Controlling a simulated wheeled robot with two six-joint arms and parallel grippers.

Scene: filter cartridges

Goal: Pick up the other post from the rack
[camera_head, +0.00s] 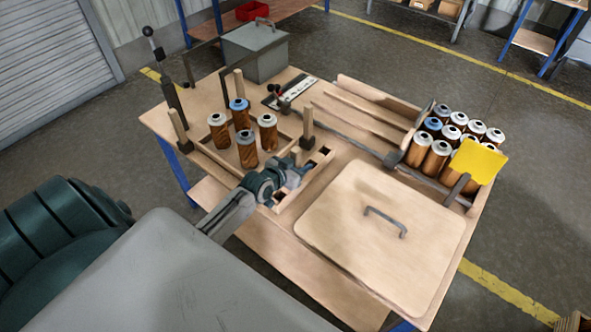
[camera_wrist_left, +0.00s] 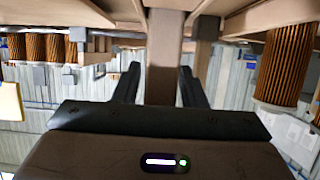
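My left gripper (camera_head: 292,172) is low over the small wooden rack (camera_head: 318,165) at the front corner of the cartridge tray. A pale wooden post (camera_head: 297,154) shows just behind the fingers. In the left wrist view, a post (camera_wrist_left: 165,60) stands between the two fingers of the gripper (camera_wrist_left: 160,85). A narrow gap shows beside the left finger, so the fingers look open around it. The gripper hides part of the rack. More posts stand upright at the tray's edges: a left post (camera_head: 179,128), a back post (camera_head: 239,82) and a right post (camera_head: 308,122). My right gripper is out of view.
Several brown cartridges (camera_head: 246,155) stand in the tray close to the left gripper. A lid with a handle (camera_head: 380,245) lies at the front right. More cartridges (camera_head: 437,163) fill a crate at the right, by a yellow flag (camera_head: 478,162). A grey box (camera_head: 256,55) stands behind.

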